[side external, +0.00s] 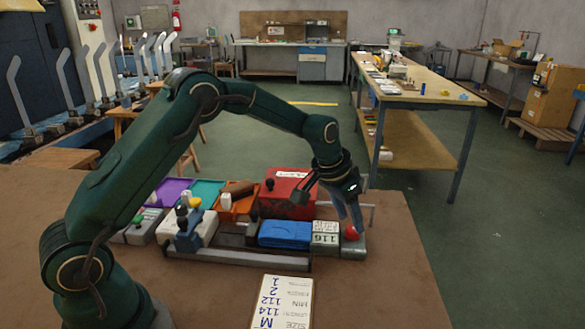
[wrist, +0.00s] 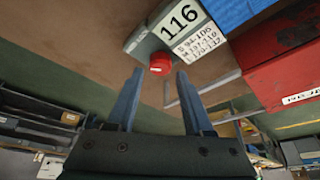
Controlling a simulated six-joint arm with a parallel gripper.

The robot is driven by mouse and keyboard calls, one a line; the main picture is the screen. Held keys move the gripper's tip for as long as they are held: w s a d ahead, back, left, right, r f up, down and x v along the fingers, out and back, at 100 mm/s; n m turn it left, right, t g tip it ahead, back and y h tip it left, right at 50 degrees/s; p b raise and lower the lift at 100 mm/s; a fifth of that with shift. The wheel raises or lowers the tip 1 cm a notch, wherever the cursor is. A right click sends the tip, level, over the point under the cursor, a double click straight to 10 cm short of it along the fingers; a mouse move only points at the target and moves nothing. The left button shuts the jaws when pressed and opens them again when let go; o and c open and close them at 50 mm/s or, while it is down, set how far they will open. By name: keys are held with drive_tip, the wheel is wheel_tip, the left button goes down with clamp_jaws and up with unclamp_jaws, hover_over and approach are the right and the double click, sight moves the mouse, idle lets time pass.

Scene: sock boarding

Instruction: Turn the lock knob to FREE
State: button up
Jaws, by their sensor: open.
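In the wrist view my gripper (wrist: 160,72) is open and empty; I cannot tell whether a finger touches the knob.
A size card (side external: 282,302) lies in front. The brown bench at right is clear.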

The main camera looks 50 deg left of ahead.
sight(353, 232)
drive_tip(key=shift+x, duration=1.45)
drive_tip(key=shift+c, duration=0.4)
clamp_jaws()
drive_tip(key=shift+n+y, duration=0.3)
drive_tip(key=shift+n, duration=0.4)
drive_tip(key=shift+o, duration=0.4)
unclamp_jaws()
